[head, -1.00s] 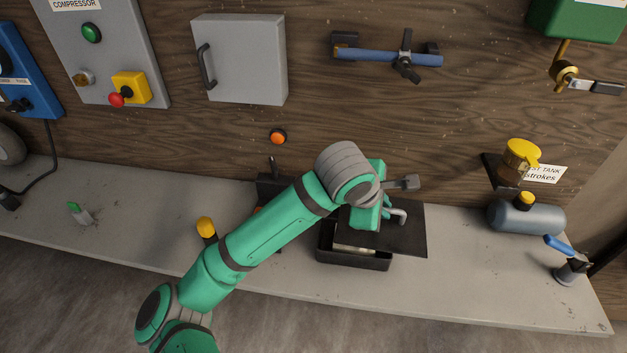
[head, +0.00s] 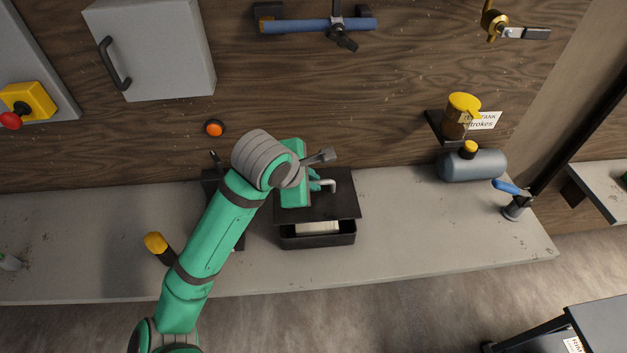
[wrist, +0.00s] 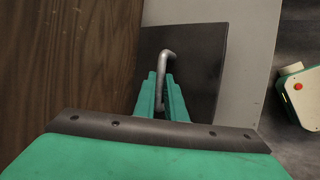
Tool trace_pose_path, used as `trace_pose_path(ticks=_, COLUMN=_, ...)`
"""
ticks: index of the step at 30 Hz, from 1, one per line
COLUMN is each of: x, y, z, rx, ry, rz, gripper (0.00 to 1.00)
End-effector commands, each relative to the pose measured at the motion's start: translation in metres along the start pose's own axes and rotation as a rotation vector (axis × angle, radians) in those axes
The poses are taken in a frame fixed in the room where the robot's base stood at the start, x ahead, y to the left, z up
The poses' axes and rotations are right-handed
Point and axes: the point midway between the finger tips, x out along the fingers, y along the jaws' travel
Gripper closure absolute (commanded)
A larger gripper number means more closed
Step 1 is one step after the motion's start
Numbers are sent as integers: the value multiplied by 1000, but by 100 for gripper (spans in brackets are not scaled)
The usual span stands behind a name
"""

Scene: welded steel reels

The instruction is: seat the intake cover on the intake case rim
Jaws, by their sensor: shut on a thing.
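The intake cover (head: 345,205) is a flat dark plate with a bent grey handle. My gripper (head: 322,184) is shut on that handle; the wrist view shows the handle (wrist: 166,68) between the green fingers (wrist: 162,90) and the plate (wrist: 207,60) beyond. The intake case (head: 318,241) is a black open box on the bench. The cover lies over its rear part, roughly lined up side to side. The front of the case is uncovered, with a pale block (head: 318,227) inside. I cannot tell whether the cover touches the rim. My arm hides part of the cover's left side.
The grey bench (head: 410,230) is clear right of the case. A grey tank (head: 475,165) and a blue-handled valve (head: 514,205) stand further right. A yellow-topped handle (head: 156,243) and a dark stand (head: 212,185) are left. The wooden wall (head: 390,120) rises close behind.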

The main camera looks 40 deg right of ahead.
Motion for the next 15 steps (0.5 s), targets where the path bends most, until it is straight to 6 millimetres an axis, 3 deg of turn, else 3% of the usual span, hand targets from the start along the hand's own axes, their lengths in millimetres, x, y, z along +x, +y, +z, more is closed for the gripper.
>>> trace_pose_path(ticks=15, x=18, y=-12, z=-7, rx=-1, ry=0, rz=0, gripper=100)
